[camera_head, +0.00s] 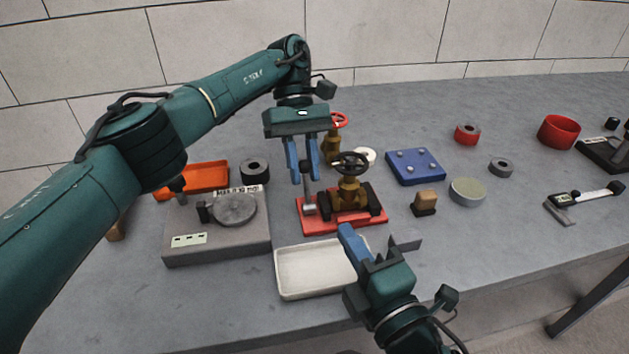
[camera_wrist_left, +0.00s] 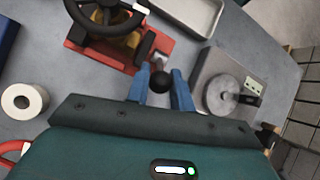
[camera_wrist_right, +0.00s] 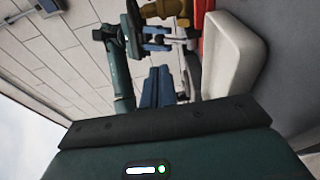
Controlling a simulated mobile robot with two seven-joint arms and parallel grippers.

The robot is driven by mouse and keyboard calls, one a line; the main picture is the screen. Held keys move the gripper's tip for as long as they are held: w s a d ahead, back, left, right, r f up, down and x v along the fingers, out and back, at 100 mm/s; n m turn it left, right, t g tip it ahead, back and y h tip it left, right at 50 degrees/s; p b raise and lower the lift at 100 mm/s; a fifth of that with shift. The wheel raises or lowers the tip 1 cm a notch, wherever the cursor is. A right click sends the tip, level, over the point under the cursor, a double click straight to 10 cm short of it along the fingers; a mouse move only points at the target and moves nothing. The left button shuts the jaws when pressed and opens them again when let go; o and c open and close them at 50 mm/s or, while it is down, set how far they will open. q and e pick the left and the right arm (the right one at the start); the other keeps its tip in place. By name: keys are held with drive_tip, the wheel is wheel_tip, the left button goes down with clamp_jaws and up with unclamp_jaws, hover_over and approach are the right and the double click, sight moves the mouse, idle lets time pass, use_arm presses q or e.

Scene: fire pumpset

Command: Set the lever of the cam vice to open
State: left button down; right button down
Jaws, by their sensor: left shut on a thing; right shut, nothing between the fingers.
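The cam vice has a red base (camera_head: 343,225) with dark jaws. A brass valve with a black handwheel (camera_head: 350,163) stands between the jaws. The vice's grey lever (camera_head: 309,203) stands up at its left end, topped by a black ball knob (camera_wrist_left: 160,82). My left gripper (camera_head: 304,178) points down over this end, and its blue fingers (camera_wrist_left: 160,88) are shut on the knob. My right gripper (camera_head: 346,231) is shut and empty, in front of the vice near the white tray. Its closed fingers also show in the right wrist view (camera_wrist_right: 157,75).
A white tray (camera_head: 283,284) lies in front of the vice. A grey block fixture with a round disc (camera_head: 234,209) stands left, an orange tray (camera_head: 206,175) behind it. A blue plate (camera_head: 415,168) and a wooden-topped block (camera_head: 425,199) lie right. The front right table is clear.

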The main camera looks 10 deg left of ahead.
sight(307, 171)
use_arm(q)
drive_tip(key=shift+r, duration=0.15)
use_arm(e)
drive_tip(key=x, duration=1.3)
drive_tip(key=shift+w, duration=0.1)
